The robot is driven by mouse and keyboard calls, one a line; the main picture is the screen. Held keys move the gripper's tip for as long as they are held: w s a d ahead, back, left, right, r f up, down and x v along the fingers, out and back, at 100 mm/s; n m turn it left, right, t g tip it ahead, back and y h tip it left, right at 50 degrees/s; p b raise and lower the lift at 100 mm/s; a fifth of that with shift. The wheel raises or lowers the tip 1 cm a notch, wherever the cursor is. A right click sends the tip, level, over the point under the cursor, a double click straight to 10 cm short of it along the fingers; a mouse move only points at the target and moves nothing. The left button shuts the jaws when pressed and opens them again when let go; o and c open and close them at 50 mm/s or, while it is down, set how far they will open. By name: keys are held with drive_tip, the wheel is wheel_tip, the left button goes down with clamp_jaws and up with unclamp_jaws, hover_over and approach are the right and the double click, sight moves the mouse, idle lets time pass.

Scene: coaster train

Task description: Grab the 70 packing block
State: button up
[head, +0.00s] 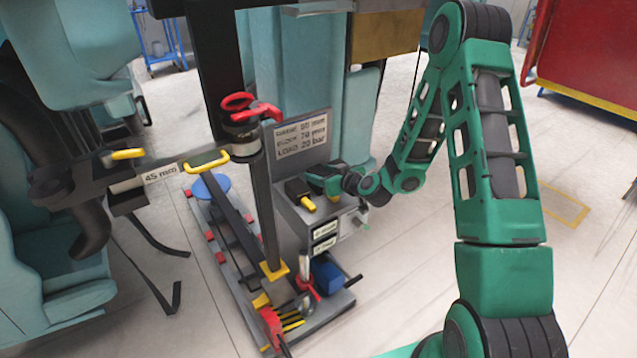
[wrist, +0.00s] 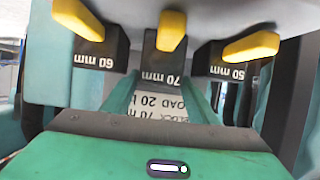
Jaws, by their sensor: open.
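The 70 mm block (wrist: 163,64) is black with a yellow handle (wrist: 171,30) and sits in the middle of a row in the wrist view, its label upside down. The 60 mm block (wrist: 92,51) is on its left and the 50 mm block (wrist: 222,62) on its right. My gripper (wrist: 163,92) is open and lined up with the 70 mm block; I cannot tell whether a finger touches it. In the head view my gripper (head: 318,182) is over the grey box, beside a black block (head: 297,187); its label is not readable there and my gripper hides part of the row.
A sign (head: 301,138) stands behind the blocks and reads 70 mm and 20 bar. A black post with a red-handled valve (head: 240,112) rises left of the box. A 45 mm label (head: 160,174) is on the arm further left. Open floor lies right.

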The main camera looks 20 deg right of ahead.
drive_tip(key=shift+f+x, duration=0.2)
drive_tip(key=shift+x, duration=2.5)
drive_tip(key=shift+d, duration=0.1)
clamp_jaws()
